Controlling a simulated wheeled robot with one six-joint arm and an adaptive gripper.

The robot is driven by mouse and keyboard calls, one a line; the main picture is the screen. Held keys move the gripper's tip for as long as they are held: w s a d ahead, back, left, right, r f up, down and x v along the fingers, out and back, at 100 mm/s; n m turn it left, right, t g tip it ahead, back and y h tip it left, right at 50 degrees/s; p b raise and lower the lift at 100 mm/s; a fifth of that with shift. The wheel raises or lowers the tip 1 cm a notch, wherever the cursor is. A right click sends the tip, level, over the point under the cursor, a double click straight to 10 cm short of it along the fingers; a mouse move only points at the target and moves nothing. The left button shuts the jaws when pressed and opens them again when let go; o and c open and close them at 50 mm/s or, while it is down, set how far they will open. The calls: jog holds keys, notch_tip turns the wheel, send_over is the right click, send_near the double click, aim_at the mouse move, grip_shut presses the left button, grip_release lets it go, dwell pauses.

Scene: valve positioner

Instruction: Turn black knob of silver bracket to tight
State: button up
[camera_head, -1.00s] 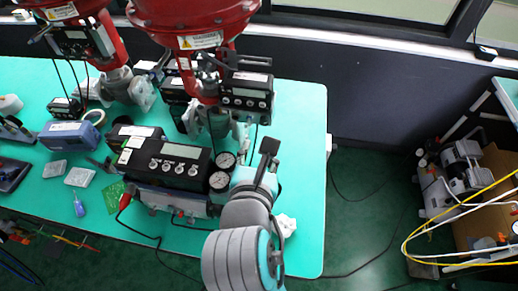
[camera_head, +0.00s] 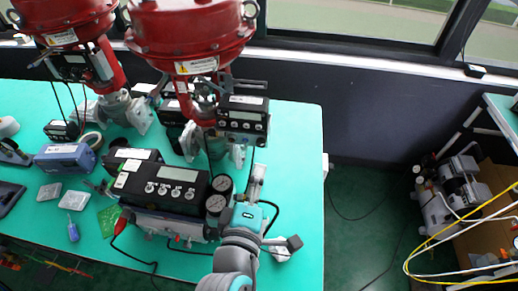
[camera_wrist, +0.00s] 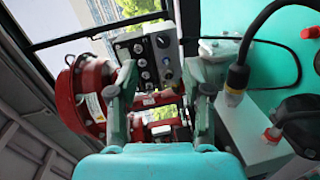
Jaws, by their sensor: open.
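My gripper (camera_head: 258,175) is open and empty beside the two round gauges, at their right, with its fingers pointing toward the back of the table. In the wrist view my gripper (camera_wrist: 168,65) has its two grey fingers spread, with the button panel of a positioner (camera_wrist: 148,57) beyond and between them. The same black positioner (camera_head: 243,117) hangs at the right of the red actuator. Silver metal parts (camera_head: 238,153) show below it; I cannot tell whether they are the silver bracket. No black knob on a bracket can be made out clearly.
A large black positioner (camera_head: 170,187) and gauges (camera_head: 219,193) stand close left of my gripper. Red actuators (camera_head: 190,35) overhang the back of the green table (camera_head: 300,140). Cables run near the arm. The table's right side is mostly clear.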

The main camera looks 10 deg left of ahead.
aim_at(260, 145)
jog(key=m, duration=0.2)
jog(key=f+m, duration=0.1)
jog(key=shift+s+a+t, duration=0.1)
jog(key=shift+a+t, duration=0.15)
jog(key=shift+t, duration=0.05)
jog(key=m, duration=0.4)
jog(key=shift+s+a+f+t+y, duration=0.2)
jog(key=shift+a+f+t+y, duration=0.1)
jog(key=shift+f+t, duration=0.1)
jog(key=w, duration=1)
jog(key=shift+w+d, duration=0.2)
jog(key=shift+w, duration=0.2)
grip_shut()
